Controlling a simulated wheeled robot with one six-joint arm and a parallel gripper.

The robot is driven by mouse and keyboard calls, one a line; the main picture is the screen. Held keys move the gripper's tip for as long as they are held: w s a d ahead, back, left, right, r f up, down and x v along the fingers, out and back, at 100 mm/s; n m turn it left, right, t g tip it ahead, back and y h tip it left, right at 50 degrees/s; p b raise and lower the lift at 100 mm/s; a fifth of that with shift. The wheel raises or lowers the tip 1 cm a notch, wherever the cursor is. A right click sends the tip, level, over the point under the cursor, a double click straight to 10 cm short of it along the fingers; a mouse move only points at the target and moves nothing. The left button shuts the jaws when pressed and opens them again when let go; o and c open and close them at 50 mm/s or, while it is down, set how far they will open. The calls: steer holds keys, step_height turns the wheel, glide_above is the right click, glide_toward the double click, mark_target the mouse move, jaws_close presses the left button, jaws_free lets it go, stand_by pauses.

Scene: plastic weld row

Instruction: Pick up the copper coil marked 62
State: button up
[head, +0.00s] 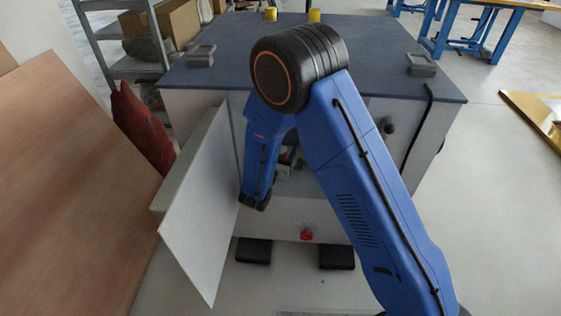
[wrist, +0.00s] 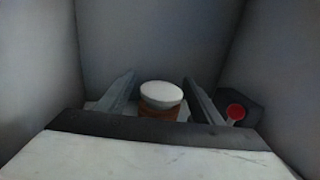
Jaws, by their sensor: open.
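In the wrist view a short round piece (wrist: 161,98) with a pale domed top and an orange-brown, copper-coloured body stands inside a grey-walled compartment. No number can be read on it, so I cannot tell if it is the coil marked 62. My gripper (wrist: 164,96) is open, with one grey finger to the left of the piece and one to the right. Gaps show between the piece and the fingers. A dark band hides the lower part of the piece. In the head view my blue arm reaches into the open cabinet, and no coil can be made out there.
A red round knob (wrist: 236,111) on a dark block sits close right of the right finger. Grey walls (wrist: 150,40) enclose the space. In the head view the cabinet's white door (head: 200,210) stands open at left, near my arm. A wooden panel (head: 70,180) leans farther left.

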steer(key=shift+w, duration=0.1)
steer(key=c, duration=1.5)
steer(key=shift+r, duration=0.15)
